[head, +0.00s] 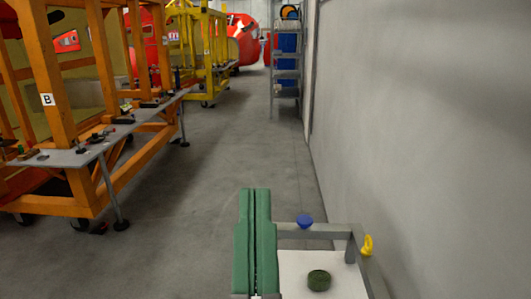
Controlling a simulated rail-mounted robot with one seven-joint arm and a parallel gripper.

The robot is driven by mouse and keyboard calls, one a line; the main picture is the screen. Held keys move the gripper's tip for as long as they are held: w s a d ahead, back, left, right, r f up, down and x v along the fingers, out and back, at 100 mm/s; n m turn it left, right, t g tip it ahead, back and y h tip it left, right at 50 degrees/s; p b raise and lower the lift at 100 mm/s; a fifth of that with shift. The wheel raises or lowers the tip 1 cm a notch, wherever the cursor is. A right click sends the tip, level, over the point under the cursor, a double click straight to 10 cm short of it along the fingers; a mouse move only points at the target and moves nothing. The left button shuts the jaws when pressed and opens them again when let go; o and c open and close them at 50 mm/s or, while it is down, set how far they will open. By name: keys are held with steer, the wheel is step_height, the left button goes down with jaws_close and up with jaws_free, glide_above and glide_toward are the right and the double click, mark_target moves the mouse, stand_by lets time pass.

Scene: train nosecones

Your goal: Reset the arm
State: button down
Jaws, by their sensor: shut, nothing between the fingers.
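My gripper (256,205) shows at the bottom centre of the head view as two long green fingers side by side, pointing away from me. The fingers lie against each other with only a thin dark line between them. Nothing is held between them. The rest of my arm is out of view or hidden below the picture's edge.
Right of my gripper is a grey-framed tray (318,236) with a dark green round piece (319,280), a blue knob (305,222) and a yellow piece (367,245). An orange rack (100,60) with a parts shelf (65,157) stands left, a wall (430,130) right. The aisle (235,140) is clear.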

step_height(320, 180, up, 20)
steer(key=p, duration=1.5)
steer(key=shift+w, duration=0.1)
